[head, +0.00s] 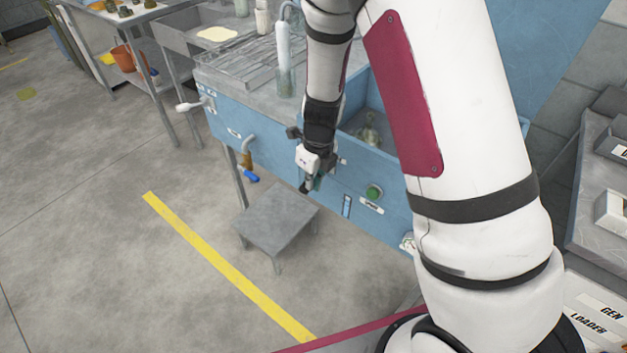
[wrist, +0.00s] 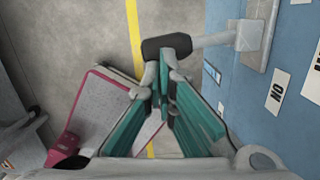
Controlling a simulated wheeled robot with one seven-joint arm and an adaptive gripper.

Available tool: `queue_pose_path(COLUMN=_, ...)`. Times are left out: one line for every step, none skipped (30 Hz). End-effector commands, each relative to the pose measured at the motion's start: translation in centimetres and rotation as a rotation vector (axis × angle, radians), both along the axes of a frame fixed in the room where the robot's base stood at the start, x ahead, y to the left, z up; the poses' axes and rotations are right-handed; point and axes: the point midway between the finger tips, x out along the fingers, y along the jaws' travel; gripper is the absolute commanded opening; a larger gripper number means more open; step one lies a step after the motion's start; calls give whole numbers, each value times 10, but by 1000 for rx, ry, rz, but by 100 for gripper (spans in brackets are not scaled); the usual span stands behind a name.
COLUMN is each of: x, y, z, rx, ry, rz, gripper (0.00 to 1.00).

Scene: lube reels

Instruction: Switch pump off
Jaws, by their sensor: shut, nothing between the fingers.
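A lever with a black knob (wrist: 166,46) and a pale shaft (wrist: 213,40) sticks out from a plate on the blue panel (wrist: 222,80) in the wrist view. In the head view my gripper (head: 309,186) is at the front of the blue bench (head: 275,165). The lever is not clearly visible there.
A green button (head: 374,192) is right of my gripper on the bench front. A blue-handled valve (head: 249,176) and a white-knobbed lever (head: 189,106) are to the left. A grey stool (head: 275,218) stands below. Open floor lies around the yellow line (head: 215,257).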

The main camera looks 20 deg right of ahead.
Motion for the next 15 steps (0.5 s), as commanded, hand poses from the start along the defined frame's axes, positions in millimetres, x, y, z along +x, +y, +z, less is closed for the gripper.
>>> queue_pose_path(x=-1, y=1, z=0, rx=0, ry=3, rz=-5, gripper=0)
queue_pose_path(x=-1, y=1, z=0, rx=0, ry=2, rz=-9, gripper=0)
queue_pose_path(x=0, y=2, z=0, rx=0, ry=3, rz=-13, gripper=0)
queue_pose_path(x=0, y=2, z=0, rx=0, ry=2, rz=-17, gripper=0)
queue_pose_path(x=0, y=2, z=0, rx=0, ry=3, rz=-20, gripper=0)
queue_pose_path(x=0, y=3, z=0, rx=0, ry=2, rz=-25, gripper=0)
queue_pose_path(x=0, y=3, z=0, rx=0, ry=3, rz=-28, gripper=0)
queue_pose_path(x=0, y=3, z=0, rx=1, ry=3, rz=-32, gripper=0)
queue_pose_path(x=1, y=4, z=0, rx=1, ry=3, rz=-37, gripper=0)
queue_pose_path(x=1, y=4, z=-1, rx=0, ry=2, rz=-40, gripper=0)
queue_pose_path(x=1, y=4, z=-1, rx=0, ry=3, rz=-43, gripper=0)
queue_pose_path(x=1, y=4, z=-1, rx=0, ry=3, rz=-48, gripper=0)
queue_pose_path(x=1, y=4, z=-1, rx=0, ry=4, rz=-52, gripper=0)
queue_pose_path(x=2, y=5, z=-1, rx=0, ry=3, rz=-55, gripper=0)
queue_pose_path(x=2, y=5, z=-1, rx=-1, ry=3, rz=-59, gripper=0)
